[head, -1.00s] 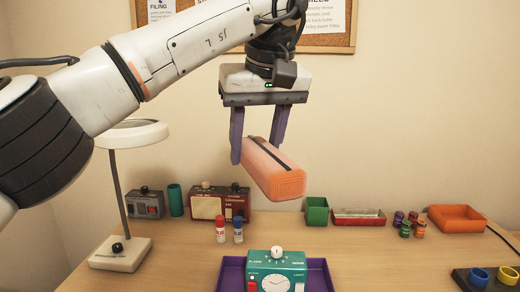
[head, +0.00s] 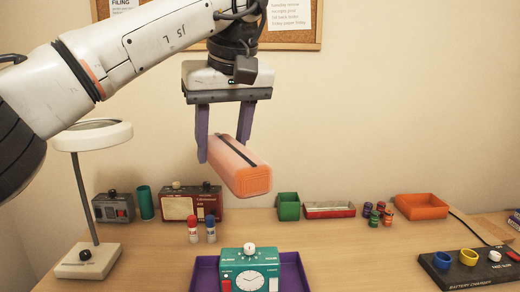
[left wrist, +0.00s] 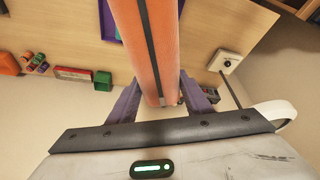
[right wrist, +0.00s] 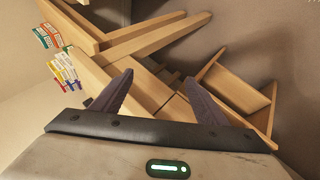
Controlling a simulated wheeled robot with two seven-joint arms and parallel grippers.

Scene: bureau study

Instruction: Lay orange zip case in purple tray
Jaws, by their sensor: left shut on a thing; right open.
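The orange zip case (head: 240,168) is an oblong box with a dark zip strip along its top. My left gripper (head: 226,150) is shut on it and holds it tilted in the air above the desk. In the left wrist view the case (left wrist: 148,45) runs between the purple fingers (left wrist: 160,100). The purple tray (head: 292,270) lies on the desk at the front, below the case. A teal clock box (head: 249,268) stands in or in front of its middle and hides part of it. My right gripper (right wrist: 162,98) is open and empty, away from the desk.
A magnifier lamp (head: 88,258) stands at the left. Two glue-stick-like tubes (head: 202,230) stand behind the tray. Radios, a green box (head: 288,206), a red box (head: 330,210) and an orange tray (head: 421,206) line the back. A battery charger (head: 468,268) is at right. Desk right of the tray is clear.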

